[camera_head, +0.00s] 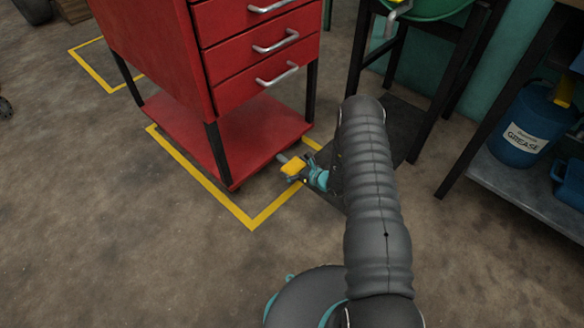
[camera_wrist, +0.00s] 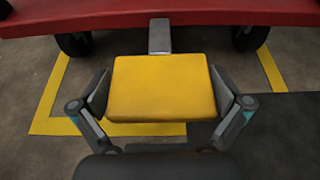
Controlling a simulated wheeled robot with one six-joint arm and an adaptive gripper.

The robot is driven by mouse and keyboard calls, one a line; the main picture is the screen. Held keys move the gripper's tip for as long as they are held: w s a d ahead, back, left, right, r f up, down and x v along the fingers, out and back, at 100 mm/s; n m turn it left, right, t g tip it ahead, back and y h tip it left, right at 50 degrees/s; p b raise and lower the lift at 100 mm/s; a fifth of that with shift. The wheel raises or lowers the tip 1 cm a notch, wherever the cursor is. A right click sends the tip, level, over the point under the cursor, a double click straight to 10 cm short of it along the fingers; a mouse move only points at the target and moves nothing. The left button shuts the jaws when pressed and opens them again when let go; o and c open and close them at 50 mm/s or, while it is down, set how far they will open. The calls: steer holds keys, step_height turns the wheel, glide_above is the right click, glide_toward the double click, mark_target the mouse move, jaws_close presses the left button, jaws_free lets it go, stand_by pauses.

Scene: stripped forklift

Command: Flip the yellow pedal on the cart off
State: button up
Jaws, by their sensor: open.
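The yellow pedal (camera_wrist: 162,88) sits on a short grey metal bar (camera_wrist: 160,36) that comes out from under the red cart (camera_head: 262,136). My gripper (camera_wrist: 161,100) is open, with one finger on each side of the pedal in the wrist view. I cannot tell whether the fingers touch its sides. In the head view the pedal (camera_head: 293,167) shows low at the cart's lower edge, with my gripper (camera_head: 303,172) at it. The cart's lower shelf (camera_wrist: 110,15) crosses the top of the wrist view.
Black caster wheels (camera_wrist: 250,36) stand under the cart. Yellow floor tape (camera_head: 200,183) outlines its place. A dark stand (camera_head: 446,70) is at the right, near my arm. A shelf with a blue grease bucket (camera_head: 520,128) stands farther right.

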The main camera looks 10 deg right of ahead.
steer(key=v, duration=1.2)
steer(key=s+a+f+n+g+y, duration=0.1)
steer(key=s+a+n+g+y, duration=0.15)
steer(key=s+a+g, duration=0.35)
steer(key=s+a+r+n+g, duration=0.2)
steer(key=s+r+n+g, duration=0.3)
steer(key=s+r+n, duration=0.45)
steer(key=s+d+r+n+t+h+p, duration=0.1)
steer(key=s+r+n, duration=0.4)
steer(key=r, duration=0.9)
steer(key=s+d+r+n+t+h+p, duration=0.1)
steer(key=s+r+n+h, duration=0.5)
steer(key=r, duration=0.8)
steer(key=s+d+r+n+t+h+p, duration=0.1)
steer(key=s+d+r+n+t+h, duration=0.1)
steer(key=r, duration=1.2)
steer(key=s+n+t+h, duration=0.1)
steer(key=s+n+h, duration=0.1)
steer(key=s+n, duration=0.1)
steer(key=shift+s+d+t, duration=0.2)
steer(key=shift+s+t, duration=0.1)
steer(key=shift+s, duration=0.05)
